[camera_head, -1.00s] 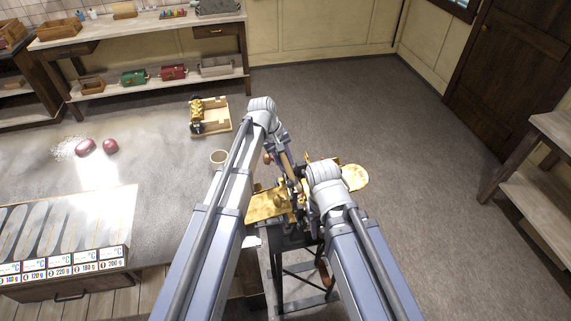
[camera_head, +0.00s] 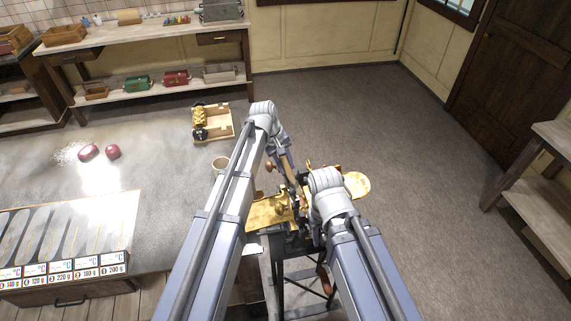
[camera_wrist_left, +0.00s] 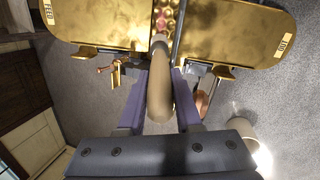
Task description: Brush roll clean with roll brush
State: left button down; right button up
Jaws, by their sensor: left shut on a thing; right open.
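The golden drop roller machine (camera_head: 268,212) stands on a dark frame in the middle of the head view, partly covered by my arms. In the left wrist view its two golden plates (camera_wrist_left: 220,35) flank the patterned rolls (camera_wrist_left: 168,14). My left gripper (camera_wrist_left: 159,88) is shut on the roll brush (camera_wrist_left: 160,98), a tan wooden-handled tool. The brush's far end points at the rolls; whether it touches them I cannot tell. In the head view my right gripper (camera_head: 317,230) is open near the machine's crank side, mostly hidden under my right wrist.
Red lumps (camera_head: 88,152) lie farther left. The floor to the right is open up to a shelf (camera_head: 550,170).

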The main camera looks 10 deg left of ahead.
pick_arm(q)
jog(key=shift+s+d, duration=0.3)
jog(key=shift+s, duration=0.55)
jog(key=shift+s+d+f, duration=0.1)
jog(key=shift+s+d, duration=0.15)
jog(key=shift+s, duration=0.5)
jog(key=shift+s+d, duration=0.2)
jog(key=shift+s, duration=0.65)
